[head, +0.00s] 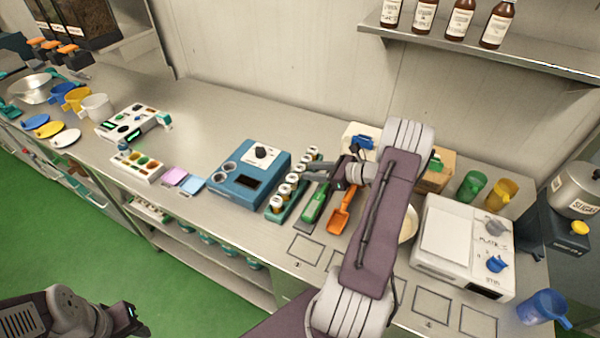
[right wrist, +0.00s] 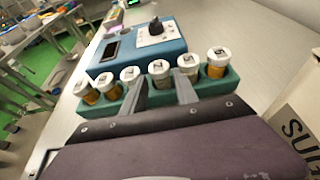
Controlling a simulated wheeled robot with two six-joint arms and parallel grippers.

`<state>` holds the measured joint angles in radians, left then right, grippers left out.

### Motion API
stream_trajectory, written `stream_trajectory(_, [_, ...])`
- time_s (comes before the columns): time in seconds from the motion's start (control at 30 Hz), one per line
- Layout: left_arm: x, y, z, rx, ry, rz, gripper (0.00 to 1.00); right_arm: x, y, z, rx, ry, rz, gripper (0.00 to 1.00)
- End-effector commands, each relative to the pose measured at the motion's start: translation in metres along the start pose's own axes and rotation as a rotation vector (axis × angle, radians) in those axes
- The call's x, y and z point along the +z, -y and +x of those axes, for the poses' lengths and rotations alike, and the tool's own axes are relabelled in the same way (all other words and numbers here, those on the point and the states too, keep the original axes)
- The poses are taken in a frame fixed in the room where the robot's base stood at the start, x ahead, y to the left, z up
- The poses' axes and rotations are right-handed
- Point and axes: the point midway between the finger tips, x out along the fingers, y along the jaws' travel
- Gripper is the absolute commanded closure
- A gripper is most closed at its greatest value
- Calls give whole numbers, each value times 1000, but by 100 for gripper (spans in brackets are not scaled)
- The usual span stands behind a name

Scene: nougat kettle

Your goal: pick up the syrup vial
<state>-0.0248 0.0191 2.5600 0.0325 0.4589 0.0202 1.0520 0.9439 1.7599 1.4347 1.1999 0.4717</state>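Several syrup vials with white numbered caps and amber contents stand in a green rack (right wrist: 232,84); the rack also shows in the head view (head: 273,216). One vial (right wrist: 158,70) appears between the two fingers of my right gripper (right wrist: 160,88) in the right wrist view, with gaps on both sides. The gripper is open, and I cannot tell how near its tips are to that vial. In the head view my right gripper (head: 318,172) reaches the rack from the right. My left gripper (head: 130,318) is at the lower left, far from the rack; its fingers are unclear.
A blue device (head: 250,176) stands left of the rack. A green scoop (head: 315,205) and an orange scoop (head: 340,216) lie right of it. A white plate machine (head: 465,245) stands farther right. The counter behind the blue device is clear.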

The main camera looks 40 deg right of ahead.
Motion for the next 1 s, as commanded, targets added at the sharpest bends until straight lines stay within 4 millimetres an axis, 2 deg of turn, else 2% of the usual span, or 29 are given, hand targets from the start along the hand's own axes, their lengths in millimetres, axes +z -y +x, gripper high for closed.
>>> stream_trajectory(0.1, [-1, 0, -8, 0, 0, 0, 64, 0, 0, 23, 5, -1, -1, 64])
stream_trajectory(0.2, [-1, 0, -9, 0, 0, 0, 64, 0, 0, 34, 4, -1, 0, 64])
stream_trajectory(0.43, [-1, 0, -8, 0, 0, 0, 64, -1, 0, 37, 1, -1, -1, 64])
stream_trajectory(0.47, [-1, 0, -8, 0, 0, 0, 64, -1, 0, 37, 1, -1, 0, 70])
stream_trajectory(0.57, [-1, 0, -8, 0, 0, 0, 64, -1, 0, 37, 1, -1, -1, 98])
stream_trajectory(0.6, [-1, 0, -8, 0, 0, 0, 64, -1, 0, 37, 1, -1, -1, 100])
stream_trajectory(0.87, [-1, 0, -8, 0, 0, 0, 64, 3, 1, 35, 1, 0, -2, 100])
stream_trajectory(1.0, [-1, 0, -6, 0, 0, 0, 64, 30, 1, 24, 0, 0, -7, 100])
